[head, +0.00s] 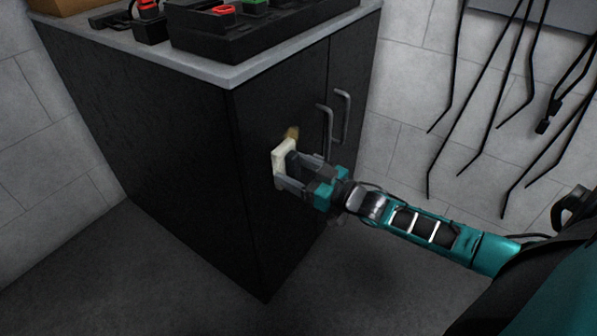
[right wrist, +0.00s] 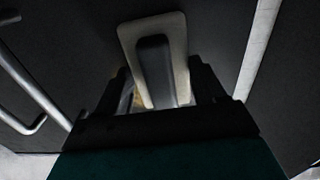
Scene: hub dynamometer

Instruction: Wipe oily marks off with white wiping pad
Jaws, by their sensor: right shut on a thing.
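My right gripper (head: 284,170) is shut on the white wiping pad (head: 279,158) by its dark grip. The pad is against or very close to the black cabinet's (head: 256,130) door front. A yellowish-brown oily mark (head: 292,133) shows on the door just above and right of the pad. In the right wrist view the pad (right wrist: 179,30) is a pale plate behind its dark grip, between my fingers (right wrist: 157,90). A bit of yellowish mark shows beside the pad there. The door surface behind the pad is hidden. My left gripper is not in view.
Two grey door handles (head: 326,130) stick out to the right of the pad. A grey worktop (head: 240,72) with a black tray (head: 215,35) covers the cabinet. Black cables (head: 484,100) hang on the tiled wall at right. The floor at left front is clear.

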